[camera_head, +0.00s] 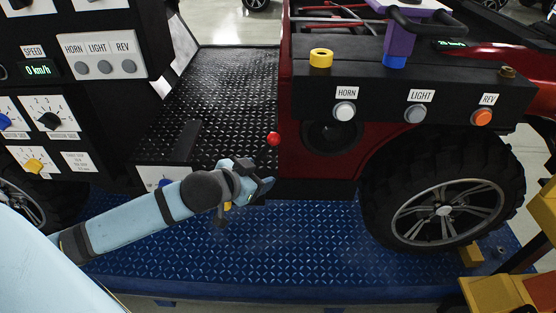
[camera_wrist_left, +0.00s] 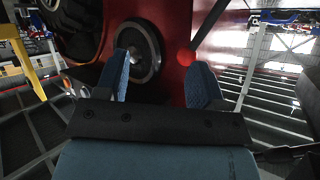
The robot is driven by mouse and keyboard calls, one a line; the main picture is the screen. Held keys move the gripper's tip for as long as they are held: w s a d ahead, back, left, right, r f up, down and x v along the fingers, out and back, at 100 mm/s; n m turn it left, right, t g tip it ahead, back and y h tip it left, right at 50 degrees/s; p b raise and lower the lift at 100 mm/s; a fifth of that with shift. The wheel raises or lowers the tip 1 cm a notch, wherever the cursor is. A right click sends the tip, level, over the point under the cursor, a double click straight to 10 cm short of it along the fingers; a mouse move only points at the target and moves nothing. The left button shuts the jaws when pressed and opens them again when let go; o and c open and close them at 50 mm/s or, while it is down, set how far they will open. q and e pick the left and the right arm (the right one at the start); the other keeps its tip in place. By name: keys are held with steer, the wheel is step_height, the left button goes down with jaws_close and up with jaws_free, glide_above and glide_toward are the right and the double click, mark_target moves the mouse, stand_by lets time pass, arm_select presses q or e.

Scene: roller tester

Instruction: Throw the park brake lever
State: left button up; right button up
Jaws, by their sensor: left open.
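A small red ball knob (camera_head: 273,138), which looks like the park brake lever's end, stands at the right edge of the black tread-plate floor, by the red body panel. It also shows in the left wrist view (camera_wrist_left: 186,57), near the inner side of the right finger. The rest of the lever is hard to make out. My left gripper (camera_head: 264,185) is just below the knob in the head view, and apart from it there. In the left wrist view its two blue fingers (camera_wrist_left: 160,78) are spread with nothing gripped. My right gripper does not show.
A round black speaker (camera_head: 331,136) sits on the red panel; it fills the middle of the left wrist view (camera_wrist_left: 137,52). The front wheel (camera_head: 442,211) stands to the right on the blue deck (camera_head: 300,240). A dial panel (camera_head: 40,125) is at the left.

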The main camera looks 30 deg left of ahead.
arm_select(q)
steer(key=t+y+b, duration=0.1)
steer(key=y+b, duration=0.1)
steer(key=b, duration=0.1)
glide_toward(271, 140)
steer(key=s, duration=0.2)
steer(key=shift+n, duration=0.3)
steer(key=x, duration=1.4)
steer(key=shift+w+r, duration=0.15)
steer(key=shift+r, duration=0.2)
